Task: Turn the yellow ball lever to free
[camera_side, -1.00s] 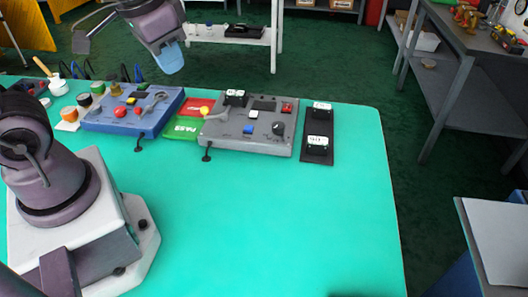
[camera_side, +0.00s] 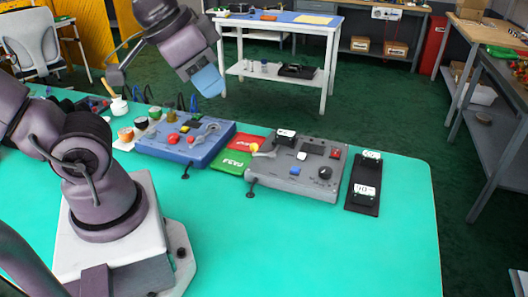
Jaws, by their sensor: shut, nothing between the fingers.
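The yellow ball (camera_side: 254,148) is the end of a grey lever (camera_side: 266,154) at the left of the grey control box (camera_side: 310,180). The ball sticks out past the box's left edge, over the seam between a red and a green label. The green label (camera_side: 231,161) reads PASS; the red label (camera_side: 246,143) lies behind it, its text too small to read. My gripper (camera_side: 208,82) is light blue and shut, with nothing in it. It hangs in the air above and behind the boxes, up and left of the ball in the picture, clear of the lever.
A blue control box (camera_side: 178,155) with red and yellow knobs and its own grey lever stands left of the labels. A black plate (camera_side: 361,205) with white-faced blocks lies to the right. Small jars stand behind left. The front of the green table (camera_side: 320,250) is clear.

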